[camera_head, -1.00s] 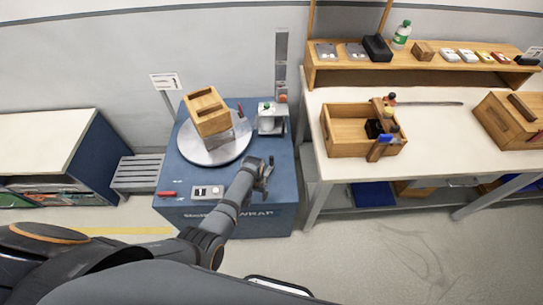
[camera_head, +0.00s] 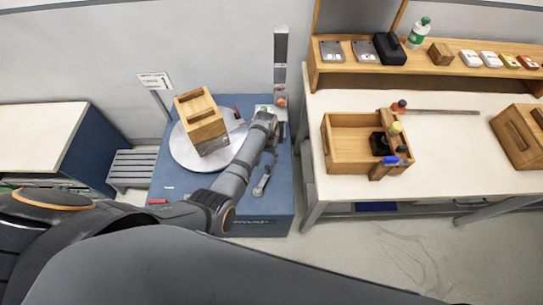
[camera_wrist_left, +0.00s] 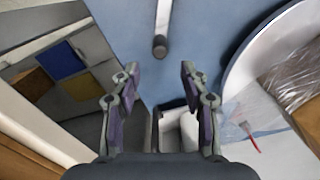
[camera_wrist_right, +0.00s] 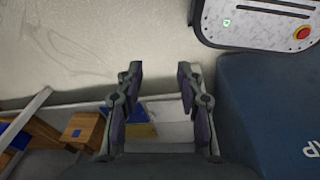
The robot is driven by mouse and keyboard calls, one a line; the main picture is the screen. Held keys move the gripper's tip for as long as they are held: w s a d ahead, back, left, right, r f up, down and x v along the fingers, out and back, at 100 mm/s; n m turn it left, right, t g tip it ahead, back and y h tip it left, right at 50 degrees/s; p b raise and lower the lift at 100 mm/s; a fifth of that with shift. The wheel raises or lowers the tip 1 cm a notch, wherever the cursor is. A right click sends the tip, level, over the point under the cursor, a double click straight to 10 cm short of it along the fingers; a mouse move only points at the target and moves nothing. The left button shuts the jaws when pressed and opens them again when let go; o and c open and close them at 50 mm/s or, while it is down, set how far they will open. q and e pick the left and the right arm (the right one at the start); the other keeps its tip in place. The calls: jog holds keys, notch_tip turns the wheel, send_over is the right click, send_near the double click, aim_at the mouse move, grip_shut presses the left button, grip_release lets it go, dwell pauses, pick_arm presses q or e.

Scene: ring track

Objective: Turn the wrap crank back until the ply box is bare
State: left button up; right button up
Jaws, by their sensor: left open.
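The ply box (camera_head: 200,113) stands on the pale round turntable (camera_head: 183,155) of the blue wrap station. Clear film shows around its lower part, and on it in the left wrist view (camera_wrist_left: 298,88). The wrap crank (camera_head: 262,182) is a grey arm with a dark knob on the station's top, right of the turntable; its knob (camera_wrist_left: 160,47) also shows in the left wrist view. My left gripper (camera_wrist_left: 158,76) is open and empty, above the station near the film roll, apart from the crank. My right gripper (camera_wrist_right: 158,82) is open and empty, outside the head view.
A post (camera_head: 280,65) rises behind the station's right corner. A white film roll (camera_wrist_left: 182,130) lies below my left fingers. The right-hand bench holds an open wooden tray (camera_head: 340,160) with tools. A slatted grey stand (camera_head: 131,169) is at left. A grey panel with a red button (camera_wrist_right: 302,33) is near my right gripper.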

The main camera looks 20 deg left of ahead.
aim_at(267, 167)
pick_arm(q)
jog(key=shift+w+f, duration=0.1)
jog(key=shift+w, duration=0.3)
jog(key=shift+s+f+b, duration=0.2)
jog(key=shift+s+b, duration=0.25)
jog(key=shift+b, duration=0.05)
notch_tip(267, 167, down, 2)
jog(key=b, duration=0.2)
jog(key=shift+f+b, duration=0.15)
jog(key=shift+b, duration=0.15)
notch_tip(267, 167, down, 7)
jog(key=b, duration=0.8)
jog(key=shift+w+f, duration=0.1)
jog(key=shift+f, duration=0.2)
jog(key=shift+r, duration=0.1)
grip_shut()
pick_arm(e)
notch_tip(267, 167, down, 12)
jog(key=s, duration=0.1)
jog(key=shift+s+d, duration=0.15)
jog(key=shift+s, duration=0.25)
jog(key=shift+r, duration=0.1)
